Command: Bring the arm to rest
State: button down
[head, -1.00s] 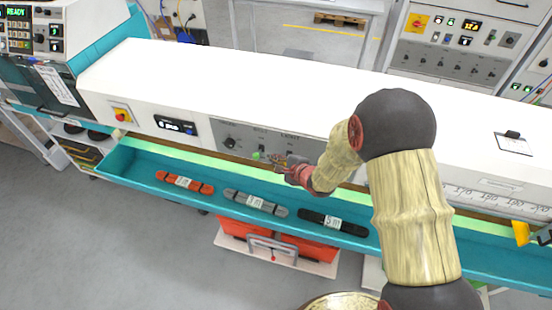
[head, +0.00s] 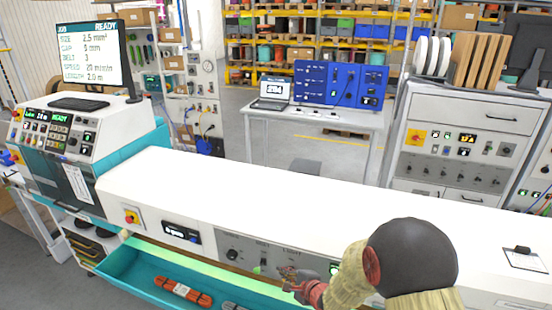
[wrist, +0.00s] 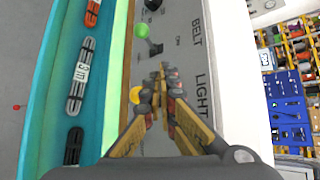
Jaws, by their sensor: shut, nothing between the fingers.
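My gripper (head: 291,279) is at the front panel of the long white machine (head: 300,190), close to its switches. In the wrist view my gripper (wrist: 163,92) has its fingers together with nothing between them, over the grey panel (wrist: 165,60) marked BELT and LIGHT. A green-tipped switch (wrist: 146,32) and a yellow knob (wrist: 135,95) show beside the fingers. I cannot tell whether the fingers touch the panel.
A teal tray (head: 130,262) runs below the panel, holding an orange cable bundle (head: 184,291), a grey one (wrist: 80,76) and a black one (wrist: 73,146). A monitor (head: 92,55) stands at left. A table with a laptop (head: 271,92) is behind.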

jog(key=s+d+r+n+g+h+b, duration=0.1)
jog(key=s+d+r+n+h+b, duration=0.6)
jog(key=d+r, duration=0.5)
jog(key=s+d+n+g+b, duration=0.1)
jog(key=s+n+b, duration=0.3)
jog(key=s, duration=1)
jog(key=s+d+n+g+y+b, duration=0.1)
jog(key=s+n+b, duration=0.3)
jog(key=s, duration=0.9)
jog(key=d+n+g, duration=0.1)
jog(key=n, duration=0.1)
jog(key=shift+s+f+n+g+b, duration=0.3)
jog(key=shift+s+f+g+b, duration=0.05)
jog(key=shift+g+b, duration=0.05)
jog(key=shift+d, duration=0.1)
